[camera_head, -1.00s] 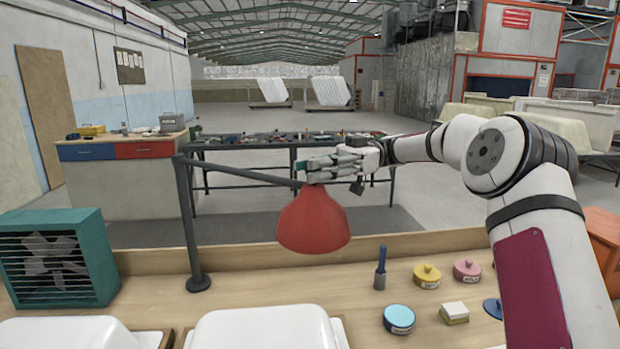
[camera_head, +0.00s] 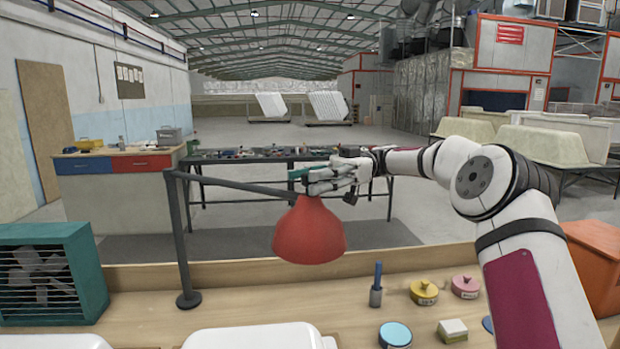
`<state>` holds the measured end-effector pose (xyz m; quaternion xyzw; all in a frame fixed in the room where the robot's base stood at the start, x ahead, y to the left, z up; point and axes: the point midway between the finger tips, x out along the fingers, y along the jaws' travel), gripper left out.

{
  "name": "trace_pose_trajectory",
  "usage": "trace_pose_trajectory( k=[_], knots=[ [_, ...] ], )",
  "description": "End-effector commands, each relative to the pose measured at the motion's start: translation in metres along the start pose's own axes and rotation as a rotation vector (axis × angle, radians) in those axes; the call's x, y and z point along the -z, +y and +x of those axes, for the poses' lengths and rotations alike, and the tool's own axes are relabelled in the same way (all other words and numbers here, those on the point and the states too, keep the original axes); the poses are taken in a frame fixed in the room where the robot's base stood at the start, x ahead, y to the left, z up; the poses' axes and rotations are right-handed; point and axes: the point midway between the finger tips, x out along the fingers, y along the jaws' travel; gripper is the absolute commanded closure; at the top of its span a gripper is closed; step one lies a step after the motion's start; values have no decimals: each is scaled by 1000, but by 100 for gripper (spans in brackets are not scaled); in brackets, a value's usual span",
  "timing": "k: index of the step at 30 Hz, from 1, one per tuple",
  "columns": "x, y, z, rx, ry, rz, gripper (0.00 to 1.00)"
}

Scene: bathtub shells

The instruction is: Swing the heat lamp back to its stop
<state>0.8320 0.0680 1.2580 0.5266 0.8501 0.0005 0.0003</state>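The heat lamp has a red cone shade (camera_head: 309,232) that hangs over the back edge of the wooden bench. A dark bar (camera_head: 235,185) runs from the shade's top left to a dark upright post (camera_head: 180,240) on a round foot. My gripper (camera_head: 308,179) is at the top of the shade, at the bar's right end, coming in from the right. A green piece (camera_head: 301,172) shows at the fingers; I cannot tell what it belongs to. The fingers overlap the lamp's top, so their closure and any contact are unclear. No stop can be made out.
A teal fan heater (camera_head: 50,275) stands left of the post. White tub shells (camera_head: 255,337) lie along the front. A tool holder (camera_head: 376,296), yellow (camera_head: 424,293), pink (camera_head: 465,287) and blue (camera_head: 395,334) tins and an orange box (camera_head: 597,262) are at right.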

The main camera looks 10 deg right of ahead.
Motion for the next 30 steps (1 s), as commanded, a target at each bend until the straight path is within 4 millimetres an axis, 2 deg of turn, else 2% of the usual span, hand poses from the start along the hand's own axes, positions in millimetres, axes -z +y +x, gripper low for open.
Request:
trace_pose_trajectory(
  k=[8, 11, 21, 25, 30],
  knots=[
    [6, 0, 0, -1, 0, -1, 53],
    [19, 0, 0, -1, -1, -2, 53],
    [80, 0, 0, -1, 1, -5, 53],
    [93, 1, 0, 1, 1, -2, 53],
    [100, 0, 0, 0, 1, 0, 53]
  ],
)
